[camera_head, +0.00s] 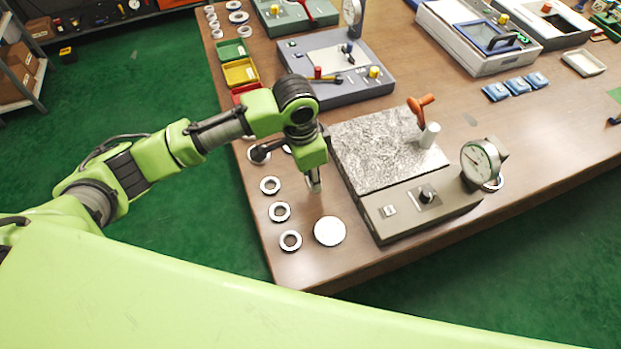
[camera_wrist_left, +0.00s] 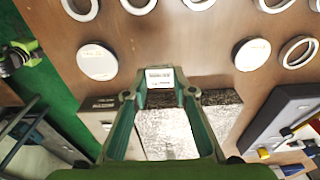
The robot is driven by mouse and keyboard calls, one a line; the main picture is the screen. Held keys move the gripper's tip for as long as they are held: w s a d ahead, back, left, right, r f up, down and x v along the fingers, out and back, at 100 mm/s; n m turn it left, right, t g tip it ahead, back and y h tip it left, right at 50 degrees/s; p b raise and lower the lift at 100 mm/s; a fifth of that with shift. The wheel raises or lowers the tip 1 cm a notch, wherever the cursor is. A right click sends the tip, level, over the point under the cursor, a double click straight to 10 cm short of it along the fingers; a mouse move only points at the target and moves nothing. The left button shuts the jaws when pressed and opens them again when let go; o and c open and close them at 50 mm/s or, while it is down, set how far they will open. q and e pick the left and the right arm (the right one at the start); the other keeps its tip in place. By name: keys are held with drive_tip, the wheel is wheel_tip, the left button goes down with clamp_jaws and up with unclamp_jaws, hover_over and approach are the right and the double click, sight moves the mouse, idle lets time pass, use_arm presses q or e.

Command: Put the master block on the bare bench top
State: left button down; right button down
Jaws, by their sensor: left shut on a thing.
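My left gripper (camera_head: 314,186) points down over the bench top (camera_head: 345,270), left of the grey gauge stand with its speckled plate (camera_head: 385,150). In the left wrist view, the left gripper (camera_wrist_left: 160,84) is shut on a small silver block with a printed label, which I take as the master block (camera_wrist_left: 160,76). Bare wood shows around the block. I cannot tell whether it touches the wood. The fingers hide part of it. My right gripper is not in view.
Several bearing rings (camera_head: 280,212) lie left of the gripper. A white disc (camera_head: 329,231) lies just in front. The stand carries a dial gauge (camera_head: 480,160) and an orange-handled post (camera_head: 421,108). Coloured bins (camera_head: 240,72) and a blue-grey device (camera_head: 345,75) stand farther back.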

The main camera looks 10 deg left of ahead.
use_arm(q)
drive_tip(key=shift+w+a+f, duration=0.25)
drive_tip(key=shift+w+f, duration=0.6)
drive_tip(key=shift+f, duration=0.2)
wheel_tip(320, 180, down, 3)
drive_tip(key=shift+w+p, duration=0.1)
drive_tip(key=shift+p, duration=0.55)
drive_tip(key=shift+f, duration=0.2)
drive_tip(key=c, duration=1.7)
unclamp_jaws()
drive_tip(key=shift+f, duration=0.15)
